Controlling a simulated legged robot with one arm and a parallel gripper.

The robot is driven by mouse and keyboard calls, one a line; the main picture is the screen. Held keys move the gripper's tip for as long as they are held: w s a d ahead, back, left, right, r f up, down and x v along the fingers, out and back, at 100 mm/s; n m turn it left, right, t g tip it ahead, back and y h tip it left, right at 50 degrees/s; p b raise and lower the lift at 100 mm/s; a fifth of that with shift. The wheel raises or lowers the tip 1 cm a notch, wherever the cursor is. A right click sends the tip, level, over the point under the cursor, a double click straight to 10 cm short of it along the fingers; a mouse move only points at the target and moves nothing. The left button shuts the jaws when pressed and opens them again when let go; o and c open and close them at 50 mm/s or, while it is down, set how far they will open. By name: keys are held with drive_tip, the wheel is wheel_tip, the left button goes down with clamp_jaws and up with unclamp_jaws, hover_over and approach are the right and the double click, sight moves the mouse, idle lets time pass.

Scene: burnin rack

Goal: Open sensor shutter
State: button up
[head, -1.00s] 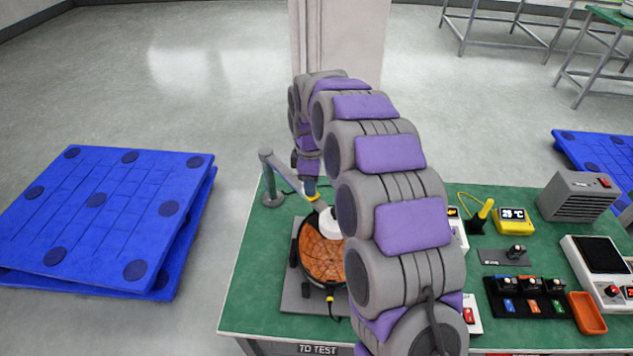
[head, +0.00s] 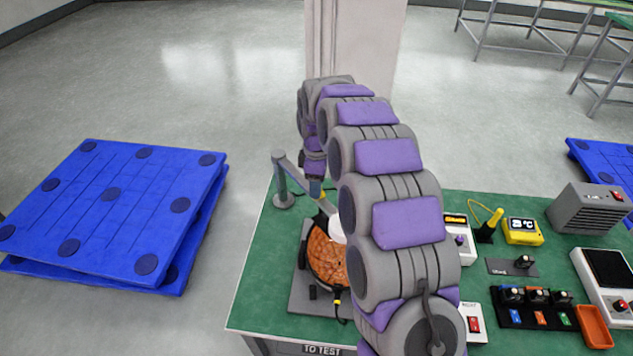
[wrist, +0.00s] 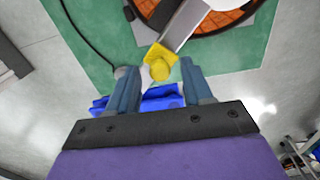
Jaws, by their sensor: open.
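A grey metal arm with a yellow end (wrist: 163,54) and a round yellow knob (wrist: 160,70) shows in the wrist view. I take it for the shutter, but no label confirms it. The metal arm reaches over a round, black-rimmed plate with an orange, cracked-looking face (head: 328,258). My gripper (wrist: 155,66) is open, its blue fingers on either side of the yellow knob. I cannot tell whether they touch it. In the head view my gripper (head: 316,187) is small and partly hidden by my arm, above the table's left side. My arm also hides the plate's right side.
The green table (head: 262,285) has a grey post (head: 284,188) at its left. A yellow temperature display (head: 522,231), grey heater box (head: 588,209), switch panel (head: 536,305) and orange tray (head: 594,328) stand at right. Blue pallets (head: 112,205) lie on the floor at left.

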drive_tip(key=shift+r, duration=0.15)
wheel_tip(320, 180, up, 17)
drive_tip(key=p, duration=0.3)
drive_tip(key=shift+a, duration=0.1)
idle(0.4)
drive_tip(key=s+d+r+m+g, duration=0.1)
drive_tip(key=s+d+m, duration=0.3)
drive_tip(key=s+d, duration=0.45)
drive_tip(key=s+d+r+m, duration=0.2)
drive_tip(key=s+d+m, duration=0.3)
drive_tip(key=s, duration=0.7)
drive_tip(key=s+d+f+m, duration=0.2)
drive_tip(key=s, duration=0.5)
drive_tip(key=s+d+f+m, duration=0.2)
drive_tip(key=s+f+m, duration=0.1)
drive_tip(key=s, duration=0.5)
drive_tip(key=s+d+f+m, duration=0.2)
drive_tip(key=s+m, duration=0.1)
drive_tip(key=s, duration=0.5)
drive_tip(key=shift+s+d+f+g, duration=0.15)
drive_tip(key=shift+d+f+g, duration=0.05)
drive_tip(key=shift+f+g, duration=0.2)
